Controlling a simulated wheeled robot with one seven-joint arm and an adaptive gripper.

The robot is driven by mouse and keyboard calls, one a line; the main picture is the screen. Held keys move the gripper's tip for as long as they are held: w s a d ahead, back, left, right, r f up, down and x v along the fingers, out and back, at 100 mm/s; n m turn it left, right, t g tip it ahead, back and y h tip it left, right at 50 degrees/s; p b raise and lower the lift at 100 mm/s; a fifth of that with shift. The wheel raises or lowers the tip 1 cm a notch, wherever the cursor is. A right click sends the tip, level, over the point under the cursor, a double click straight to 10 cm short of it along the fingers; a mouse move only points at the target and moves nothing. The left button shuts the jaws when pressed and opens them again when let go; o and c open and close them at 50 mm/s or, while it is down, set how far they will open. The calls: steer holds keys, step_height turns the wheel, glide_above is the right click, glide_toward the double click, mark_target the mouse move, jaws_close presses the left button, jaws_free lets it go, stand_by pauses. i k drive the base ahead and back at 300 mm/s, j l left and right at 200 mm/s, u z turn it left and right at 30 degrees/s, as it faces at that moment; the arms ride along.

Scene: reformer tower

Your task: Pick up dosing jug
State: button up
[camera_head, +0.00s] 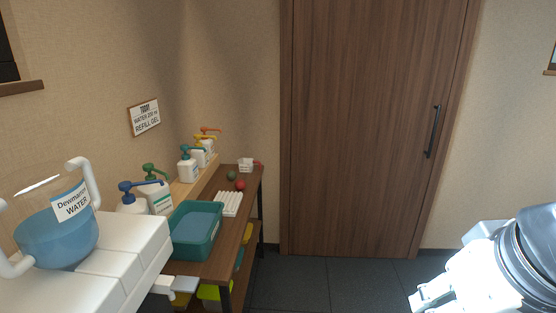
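A clear vessel (56,238) with blue liquid and a label that appears to end in "WATER" stands at the left on a white block-like surface (128,262). It has white curved handles, one on each side, and is the most jug-like thing in view. No label names a dosing jug, so I cannot be sure this is it. My gripper (424,299) is partly in view at the bottom right, far from the vessel and over the floor. Its fingers are small and partly cut off, so I cannot tell whether they are open.
A wooden shelf table (239,190) along the left wall holds a teal tray (213,244), a white ribbed piece (229,203), a red ball (240,185), a green ball (232,175) and several pump bottles (158,196). A closed wooden door (365,120) stands behind. The middle floor is clear.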

mark_target(249, 165)
steer(key=i, duration=1.9)
steer(key=i+u, duration=0.1)
steer(key=i, duration=0.45)
steer(key=i+l+u, duration=0.1)
steer(key=i, duration=0.4)
steer(key=i+l+u, duration=0.15)
steer(key=i, duration=0.35)
steer(key=i+u, duration=0.2)
steer(key=k+l, duration=0.05)
steer(key=k, duration=0.05)
